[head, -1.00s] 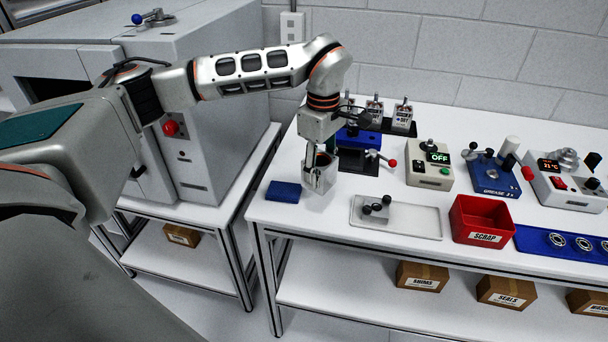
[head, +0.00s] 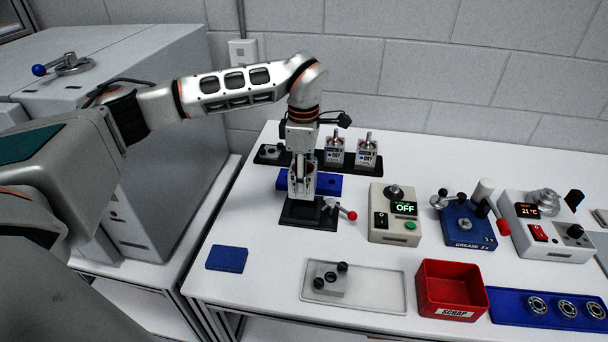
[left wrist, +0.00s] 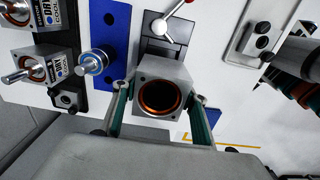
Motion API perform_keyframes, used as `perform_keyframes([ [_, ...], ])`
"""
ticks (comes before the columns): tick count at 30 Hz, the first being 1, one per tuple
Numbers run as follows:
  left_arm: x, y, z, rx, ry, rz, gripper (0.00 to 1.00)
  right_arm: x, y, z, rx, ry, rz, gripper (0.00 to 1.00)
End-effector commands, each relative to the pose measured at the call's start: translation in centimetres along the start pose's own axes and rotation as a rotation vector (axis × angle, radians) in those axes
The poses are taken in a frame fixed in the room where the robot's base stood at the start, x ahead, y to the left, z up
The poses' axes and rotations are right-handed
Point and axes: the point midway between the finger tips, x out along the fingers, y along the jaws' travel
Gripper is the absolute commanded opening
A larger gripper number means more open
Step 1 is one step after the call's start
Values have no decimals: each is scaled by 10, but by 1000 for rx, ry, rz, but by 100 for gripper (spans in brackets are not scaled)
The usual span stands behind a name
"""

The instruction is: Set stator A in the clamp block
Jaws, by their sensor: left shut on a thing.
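The held stator (left wrist: 159,97) is a square silver housing with a round dark bore and a copper ring inside. My left gripper (head: 301,190) is shut on it, with one finger on each side in the left wrist view (left wrist: 160,106). In the head view the stator (head: 301,178) hangs upright over the back of the black clamp block (head: 306,214). Whether it touches the block cannot be told. The clamp block also shows in the left wrist view (left wrist: 163,52), just beyond the stator. Its lever has a red ball. No letter is readable on the stator. My right gripper is out of view.
A blue block (head: 328,184) lies close behind the clamp. A black rack (head: 350,163) with two labelled motor units stands at the back. A beige box (head: 396,222) is to the right. A blue pad (head: 227,258), a pale tray (head: 380,296) and a red scrap bin (head: 450,291) are in front.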

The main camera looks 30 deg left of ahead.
Motion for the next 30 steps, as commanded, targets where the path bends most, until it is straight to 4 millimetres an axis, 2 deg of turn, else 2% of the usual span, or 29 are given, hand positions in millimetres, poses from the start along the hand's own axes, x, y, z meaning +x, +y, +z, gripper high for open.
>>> perform_keyframes([
  [10,38,0,0,1,-1,0,3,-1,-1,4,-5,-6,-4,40],
  [30,40,0,1,2,-1,2,3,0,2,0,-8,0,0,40],
])
